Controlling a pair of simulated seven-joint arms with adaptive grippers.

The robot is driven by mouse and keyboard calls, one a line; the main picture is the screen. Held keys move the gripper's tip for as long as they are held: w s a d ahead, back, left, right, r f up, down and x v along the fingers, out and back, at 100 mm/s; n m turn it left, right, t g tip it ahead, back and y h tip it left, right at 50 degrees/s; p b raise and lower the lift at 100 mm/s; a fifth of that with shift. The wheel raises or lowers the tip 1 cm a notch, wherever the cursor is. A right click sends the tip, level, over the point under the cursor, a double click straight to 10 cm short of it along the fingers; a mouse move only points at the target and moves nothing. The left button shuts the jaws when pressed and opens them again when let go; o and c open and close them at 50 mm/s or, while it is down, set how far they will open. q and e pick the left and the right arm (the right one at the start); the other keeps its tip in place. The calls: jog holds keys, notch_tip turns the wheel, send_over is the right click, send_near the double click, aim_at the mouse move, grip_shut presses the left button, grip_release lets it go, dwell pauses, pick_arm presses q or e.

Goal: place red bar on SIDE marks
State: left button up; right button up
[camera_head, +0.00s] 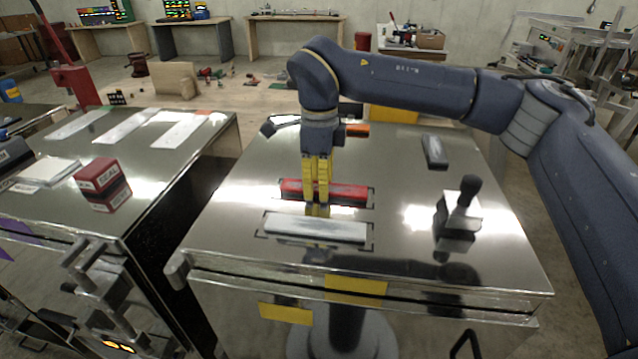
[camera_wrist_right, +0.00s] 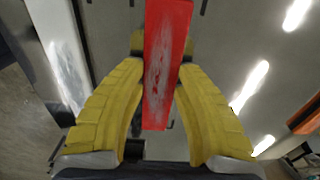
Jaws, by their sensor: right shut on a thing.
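The red bar (camera_head: 346,192) is over the shiny steel top, behind a whitish bar (camera_head: 316,228). My right gripper (camera_head: 317,190) points down and its yellow fingers are shut on the red bar left of its middle. Black corner marks show by the red bar's right end and around the whitish bar. I cannot tell whether the red bar touches the top. In the right wrist view the red bar (camera_wrist_right: 164,60), scuffed on top, runs between the yellow fingers (camera_wrist_right: 161,48), with the whitish bar (camera_wrist_right: 62,55) to its left. My left gripper is not in view.
A stamp-like tool with a black knob (camera_head: 464,200) and a dark grey block (camera_head: 434,152) stand on the right of the steel top. An orange object (camera_head: 357,130) is at its back. The left bench carries a red SEAL box (camera_head: 102,184) and flat plates. A gap separates both benches.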

jog(key=shift+f, duration=0.1)
jog(key=o, duration=1.1)
notch_tip(320, 180, up, 12)
